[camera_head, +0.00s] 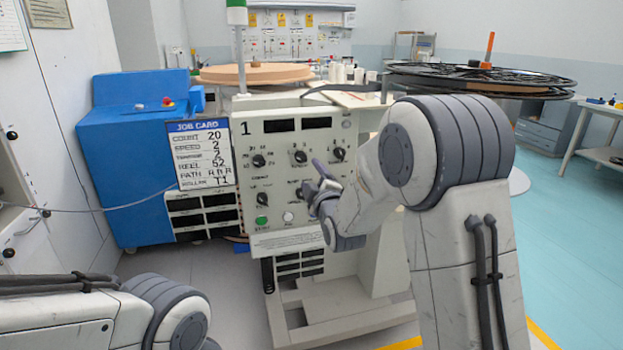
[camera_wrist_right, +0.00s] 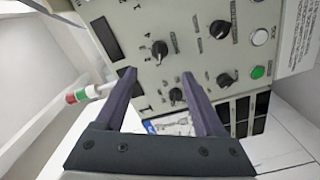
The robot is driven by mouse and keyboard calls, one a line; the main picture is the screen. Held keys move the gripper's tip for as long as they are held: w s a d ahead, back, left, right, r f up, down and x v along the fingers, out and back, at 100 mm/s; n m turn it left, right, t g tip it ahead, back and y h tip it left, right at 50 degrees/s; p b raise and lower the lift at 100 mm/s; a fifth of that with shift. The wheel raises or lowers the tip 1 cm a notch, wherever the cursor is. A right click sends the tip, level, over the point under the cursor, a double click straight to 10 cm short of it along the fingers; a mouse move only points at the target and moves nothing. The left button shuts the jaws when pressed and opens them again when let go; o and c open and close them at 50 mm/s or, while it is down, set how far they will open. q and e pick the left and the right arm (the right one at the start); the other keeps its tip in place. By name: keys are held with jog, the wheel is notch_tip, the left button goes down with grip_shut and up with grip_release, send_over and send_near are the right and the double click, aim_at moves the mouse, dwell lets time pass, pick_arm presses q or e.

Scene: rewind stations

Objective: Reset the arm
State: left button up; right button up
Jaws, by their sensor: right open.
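My right arm reaches in from the right in the head view. Its gripper (camera_head: 315,182) is in front of the control panel (camera_head: 290,125) marked 1, over the lower middle knobs. In the right wrist view the two fingers of my right gripper (camera_wrist_right: 158,75) are apart, with no object held between them. Panel knobs lie beyond the fingertips, including one dark knob (camera_wrist_right: 159,50) near the gap. I cannot tell whether a finger touches the panel. Of my left arm, only a link shows at the lower left in the head view; its gripper is out of the picture.
A job card (camera_head: 203,155) hangs left of the panel, before a blue cabinet (camera_head: 125,150). A green button (camera_head: 262,222) and a white button (camera_head: 288,217) sit low on the panel. A black reel (camera_head: 420,75) is behind my right arm. Open floor (camera_head: 570,240) lies right.

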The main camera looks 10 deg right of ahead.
jog(key=s+a+f+m+g+y, duration=0.1)
jog(key=s+a+f+g, duration=0.3)
jog(key=s+a, duration=0.3)
jog(key=s+a+f+m+g+y, duration=0.2)
jog(key=s+a+f+g, duration=0.15)
jog(key=s+a, duration=0.35)
jog(key=s+d+f+m+g+h, duration=0.15)
jog(key=s+g, duration=0.35)
jog(key=s, duration=0.9)
jog(key=s+f+m+g+h, duration=0.1)
jog(key=s+f+g, duration=0.3)
jog(key=s, duration=1)
notch_tip(320, 180, up, 21)
jog(key=s+d+g+p, duration=0.1)
jog(key=p, duration=1.8)
jog(key=shift+s+m+p, duration=0.35)
jog(key=shift+s, duration=0.05)
jog(key=shift+f+g, duration=0.15)
jog(key=shift+g, duration=0.1)
